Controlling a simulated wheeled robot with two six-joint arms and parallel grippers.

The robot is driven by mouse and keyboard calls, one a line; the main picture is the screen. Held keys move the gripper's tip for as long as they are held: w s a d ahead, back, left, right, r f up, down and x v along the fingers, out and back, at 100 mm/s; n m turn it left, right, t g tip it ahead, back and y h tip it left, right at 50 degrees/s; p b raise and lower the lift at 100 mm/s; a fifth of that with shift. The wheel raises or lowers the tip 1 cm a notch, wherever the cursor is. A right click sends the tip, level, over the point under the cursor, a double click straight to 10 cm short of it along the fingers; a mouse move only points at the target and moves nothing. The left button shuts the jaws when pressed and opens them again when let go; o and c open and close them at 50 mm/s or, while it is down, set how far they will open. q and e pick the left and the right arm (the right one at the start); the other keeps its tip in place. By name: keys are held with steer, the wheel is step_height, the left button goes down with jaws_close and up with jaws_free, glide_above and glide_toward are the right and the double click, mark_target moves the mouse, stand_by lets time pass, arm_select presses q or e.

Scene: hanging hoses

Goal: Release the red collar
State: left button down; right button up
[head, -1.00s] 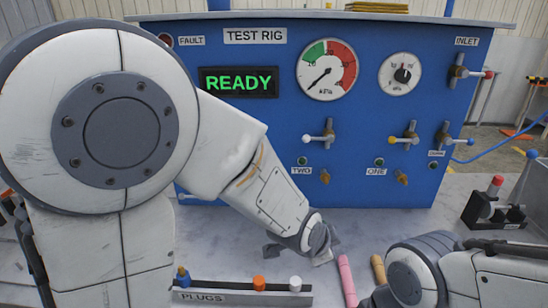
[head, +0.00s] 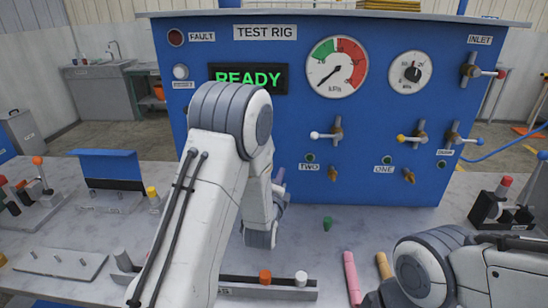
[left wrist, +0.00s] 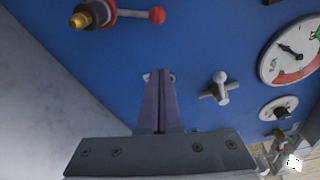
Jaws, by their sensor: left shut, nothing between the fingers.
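In the left wrist view a brass fitting (left wrist: 80,20) with a dark red collar (left wrist: 104,12) stands out from the blue rig at top left; a short stem ends in a red ball (left wrist: 157,15). I cannot make it out in the head view, where my left arm covers part of the rig. My left gripper (left wrist: 158,82) is shut and empty, its purple-grey fingers pointing at the rig, apart from the fitting. In the head view its tips (head: 280,176) show left of the TWO label. My right forearm is at lower right; its gripper is out of frame.
The blue test rig (head: 400,185) reads READY. Valves (head: 333,134) jut from it. A small green piece (head: 327,223) stands on the worktop. A plug rack with orange (head: 265,276) and white (head: 301,278) plugs is in front. Pink (head: 352,278) and tan rods lie right.

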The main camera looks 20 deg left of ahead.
arm_select(q)
steer(key=w+p, duration=0.1)
steer(key=w, duration=0.2)
steer(key=w+a+p, duration=0.1)
steer(key=w, duration=0.2)
steer(key=w+p, duration=0.1)
steer(key=w, duration=0.2)
steer(key=shift+a, duration=0.15)
steer(key=shift+w+a+p, duration=0.25)
steer(key=shift+w+p, duration=0.1)
steer(key=shift+w, duration=0.15)
steer(key=shift+s+a+r+p, duration=0.2)
steer(key=shift+s+a+p, duration=0.15)
steer(key=shift+a, duration=0.2)
steer(key=shift+s+a+r+p, duration=0.2)
steer(key=shift+s+a, duration=0.2)
steer(key=shift+a, duration=0.15)
steer(key=shift+s+a, duration=0.2)
steer(key=shift+a, duration=0.15)
arm_select(e)
step_height(320, 180, up, 5)
steer(key=shift+r, duration=0.1)
